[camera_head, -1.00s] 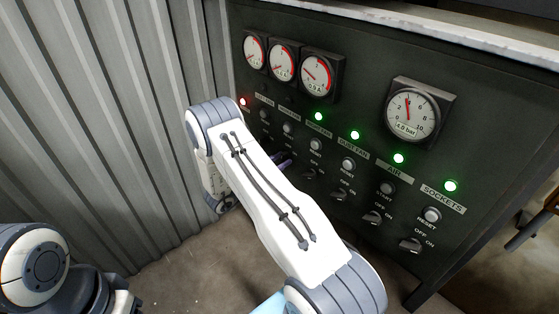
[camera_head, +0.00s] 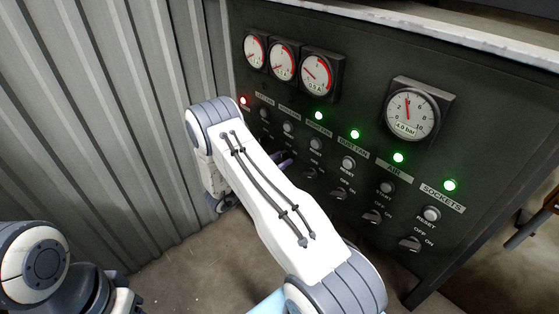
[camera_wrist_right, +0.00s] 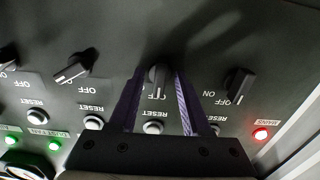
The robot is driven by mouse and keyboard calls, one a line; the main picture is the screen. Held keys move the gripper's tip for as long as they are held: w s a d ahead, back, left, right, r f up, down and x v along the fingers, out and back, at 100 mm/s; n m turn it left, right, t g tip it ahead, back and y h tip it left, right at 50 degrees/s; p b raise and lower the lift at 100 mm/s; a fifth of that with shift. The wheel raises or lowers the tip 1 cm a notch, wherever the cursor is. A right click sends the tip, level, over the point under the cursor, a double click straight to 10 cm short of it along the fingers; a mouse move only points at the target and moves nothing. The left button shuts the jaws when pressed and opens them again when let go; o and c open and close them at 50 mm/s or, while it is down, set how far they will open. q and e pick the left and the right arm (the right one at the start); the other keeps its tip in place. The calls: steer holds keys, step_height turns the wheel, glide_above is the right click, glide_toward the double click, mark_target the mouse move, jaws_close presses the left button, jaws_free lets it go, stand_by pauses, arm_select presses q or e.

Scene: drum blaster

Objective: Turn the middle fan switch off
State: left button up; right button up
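The dark control panel (camera_head: 345,75) has a row of rotary switches with OFF and ON marks. The middle fan switch (camera_wrist_right: 158,80) is a dark knob, seen upside down in the right wrist view, standing nearly straight between the fingers of my right gripper (camera_wrist_right: 160,74). The purple fingers are open, one on each side of the knob, with small visible gaps; contact is unclear. In the head view my right gripper (camera_head: 284,161) is mostly hidden by my arm, which also hides that switch. My left gripper (camera_head: 122,297) is at the lower left, its fingers unclear.
Neighbouring switches stand on both sides, the right fan switch (camera_wrist_right: 74,67) and another switch (camera_wrist_right: 240,86). Reset buttons (camera_wrist_right: 153,128) line up nearby. A red lamp (camera_head: 243,101) and several green lamps (camera_head: 319,115) are lit. A corrugated wall (camera_head: 110,120) is at the left.

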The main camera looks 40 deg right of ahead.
steer(key=a+b, duration=0.1)
steer(key=a, duration=0.9)
steer(key=shift+s+a+b, duration=0.2)
steer(key=shift+s+b, duration=0.1)
steer(key=shift+s, duration=0.15)
